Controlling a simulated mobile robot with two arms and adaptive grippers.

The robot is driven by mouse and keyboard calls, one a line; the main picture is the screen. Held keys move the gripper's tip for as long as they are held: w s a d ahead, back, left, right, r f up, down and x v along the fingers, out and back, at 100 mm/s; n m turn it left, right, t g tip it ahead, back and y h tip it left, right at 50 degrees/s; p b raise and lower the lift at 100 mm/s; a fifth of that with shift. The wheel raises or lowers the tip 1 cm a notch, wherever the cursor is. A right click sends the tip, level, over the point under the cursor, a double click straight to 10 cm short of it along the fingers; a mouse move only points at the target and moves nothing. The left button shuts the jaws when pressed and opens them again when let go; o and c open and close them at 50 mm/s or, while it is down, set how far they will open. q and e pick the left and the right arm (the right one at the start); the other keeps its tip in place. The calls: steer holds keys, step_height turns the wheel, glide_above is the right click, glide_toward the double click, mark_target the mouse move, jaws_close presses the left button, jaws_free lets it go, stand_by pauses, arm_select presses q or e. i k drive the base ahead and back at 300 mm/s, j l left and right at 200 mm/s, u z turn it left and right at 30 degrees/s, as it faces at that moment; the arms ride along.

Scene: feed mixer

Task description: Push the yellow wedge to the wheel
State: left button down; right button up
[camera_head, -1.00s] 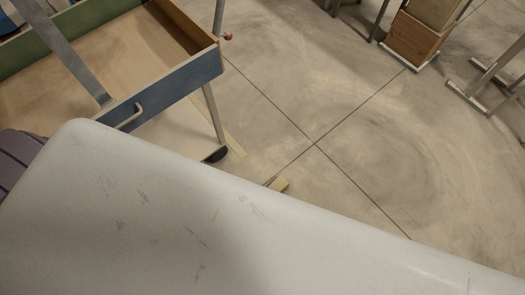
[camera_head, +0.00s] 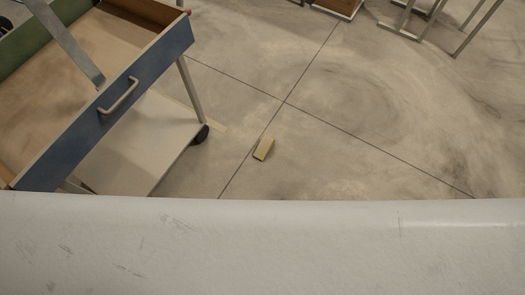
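The yellow wedge (camera_head: 264,149) lies on the concrete floor near the middle of the view, close to a dark floor joint. The wheel (camera_head: 201,135) is a dark caster under the near right leg of a cart. The wedge is to the right of the wheel and slightly lower in the picture, with bare floor between them, not touching. Neither of my grippers is in view.
The cart (camera_head: 118,112) has a blue front panel with a metal handle, a wooden tray and a pale lower shelf. Metal-legged stands (camera_head: 422,22) are at the top right. The floor right of the wedge is clear.

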mark_target(267, 143)
steer(key=i+l, duration=0.85)
steer(key=i+l+u, duration=0.1)
steer(key=u, duration=0.35)
steer(key=l+u, duration=0.2)
steer(key=u, duration=0.25)
steer(key=i+l+u, duration=0.1)
steer(key=u, duration=0.35)
